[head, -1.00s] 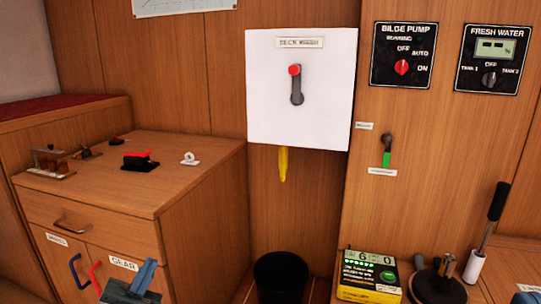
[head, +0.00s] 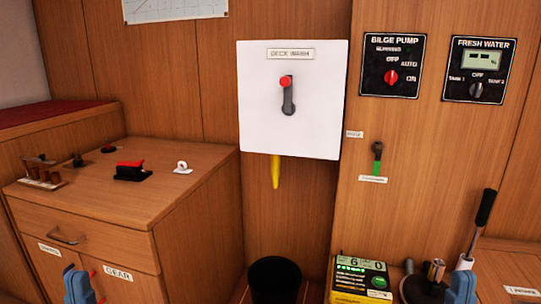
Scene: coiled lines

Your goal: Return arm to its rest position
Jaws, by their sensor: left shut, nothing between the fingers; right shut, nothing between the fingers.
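My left gripper (head: 78,284) shows as a blue piece at the bottom left edge, in front of the cabinet doors. It looks shut and empty. My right gripper (head: 462,286) shows as a blue piece at the bottom right, in front of the counter and beside the black-handled lever (head: 480,222). It looks shut and empty. Most of both arms is below the frame.
A white DECK WASH panel (head: 262,125) with a red-knobbed lever hangs on the wall, a yellow piece below it. A black bin (head: 275,277) stands on the floor. A wooden cabinet (head: 140,210) is left. A green-yellow box (head: 361,279) sits at right.

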